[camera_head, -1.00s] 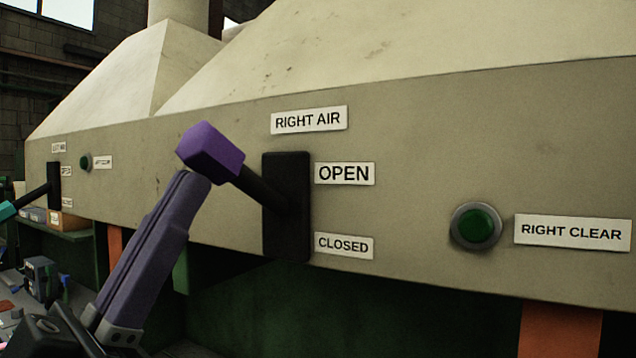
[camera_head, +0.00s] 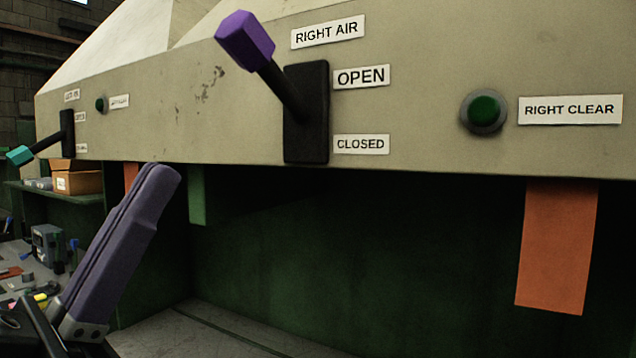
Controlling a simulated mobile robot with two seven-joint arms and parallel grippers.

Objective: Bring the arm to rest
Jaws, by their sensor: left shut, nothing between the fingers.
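My left gripper (camera_head: 160,180) reaches up from the lower left, its purple-sleeved fingers shut together with nothing between them. It is below the panel's lower edge, clear of the lever. The purple-handled lever (camera_head: 245,42) labelled RIGHT AIR sticks out of its black slot plate (camera_head: 307,112), tilted up toward the OPEN label (camera_head: 361,76). The CLOSED label (camera_head: 361,144) is below. My right gripper is not in view.
The grey panel (camera_head: 420,110) spans the view, with a green RIGHT CLEAR button (camera_head: 484,111) at right. A teal-handled lever (camera_head: 20,155) and a cardboard box (camera_head: 78,178) are at far left. An orange strip (camera_head: 556,247) hangs below the panel. A cluttered bench (camera_head: 20,275) is at lower left.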

